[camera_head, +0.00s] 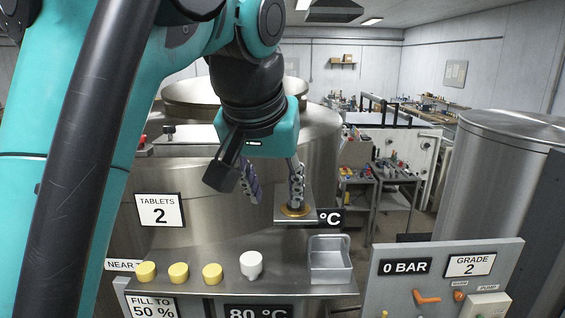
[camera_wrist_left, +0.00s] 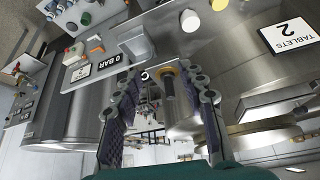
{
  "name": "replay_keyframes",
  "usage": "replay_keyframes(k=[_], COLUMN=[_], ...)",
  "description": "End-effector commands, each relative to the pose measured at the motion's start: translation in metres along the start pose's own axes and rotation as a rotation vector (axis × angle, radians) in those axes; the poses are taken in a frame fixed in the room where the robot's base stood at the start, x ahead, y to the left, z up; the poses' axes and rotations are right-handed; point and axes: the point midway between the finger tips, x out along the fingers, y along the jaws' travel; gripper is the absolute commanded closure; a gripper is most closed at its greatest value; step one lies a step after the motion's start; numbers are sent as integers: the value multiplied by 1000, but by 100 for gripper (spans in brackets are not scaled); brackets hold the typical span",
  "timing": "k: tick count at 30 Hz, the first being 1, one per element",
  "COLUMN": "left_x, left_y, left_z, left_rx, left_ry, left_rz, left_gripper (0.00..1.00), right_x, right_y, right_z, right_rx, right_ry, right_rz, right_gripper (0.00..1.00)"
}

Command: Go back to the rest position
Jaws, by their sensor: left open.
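My left gripper (camera_head: 275,204) hangs over the steel ledge in front of the large steel vessel (camera_head: 315,150), with its two patterned fingers spread apart. In the left wrist view the open fingers (camera_wrist_left: 165,82) stand on either side of a dark upright rod (camera_wrist_left: 168,90) in a gold ring (camera_wrist_left: 167,70). Whether they touch it I cannot tell. In the head view the gold ring (camera_head: 294,210) sits on a small plate, and the right finger partly covers it and hides the rod. My right gripper is not in either view.
Several yellow tablets (camera_head: 179,273) and a white knob-like piece (camera_head: 251,264) sit on the ledge, left of an open metal tray (camera_head: 329,260). A control panel (camera_head: 440,285) with an orange handle (camera_head: 426,297) is at the right. Another steel tank (camera_head: 495,180) stands behind it.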

Motion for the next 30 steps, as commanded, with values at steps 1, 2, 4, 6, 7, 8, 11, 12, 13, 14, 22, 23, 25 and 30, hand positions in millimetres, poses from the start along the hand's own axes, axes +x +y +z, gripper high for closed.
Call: replay_keyframes(k=[1,2,4,6,7,8,11,12,13,14,22,23,25,30], left_x=[8,11,19,28,31,36,52,60,67,74,167,184,228,339], left_y=[-2,-3,-4,-7,-8,-9,-13,-15,-16,-18,-43,-47,-58,-88], left_z=[4,5,7,10,11,13,19,22,24,27,71,80,105,180], left_rx=[-3,-4,-6,-8,-9,-11,-15,-18,-20,-23,-47,-51,-64,-91], left_ry=[0,1,2,3,3,3,5,6,6,7,19,21,25,41], left_rz=[-1,-2,-3,-4,-5,-6,-7,-8,-9,-10,-24,-26,-32,-49], left_gripper=[59,59,59,59,59,59,59,59,59,59,59,59,59,59], right_x=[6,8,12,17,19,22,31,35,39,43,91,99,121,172], right_y=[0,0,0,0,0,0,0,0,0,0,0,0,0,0], right_z=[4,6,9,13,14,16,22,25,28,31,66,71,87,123], right_rx=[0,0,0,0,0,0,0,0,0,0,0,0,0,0], right_ry=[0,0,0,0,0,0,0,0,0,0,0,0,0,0], right_rz=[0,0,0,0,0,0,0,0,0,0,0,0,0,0], right_gripper=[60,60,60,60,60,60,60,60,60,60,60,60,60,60])
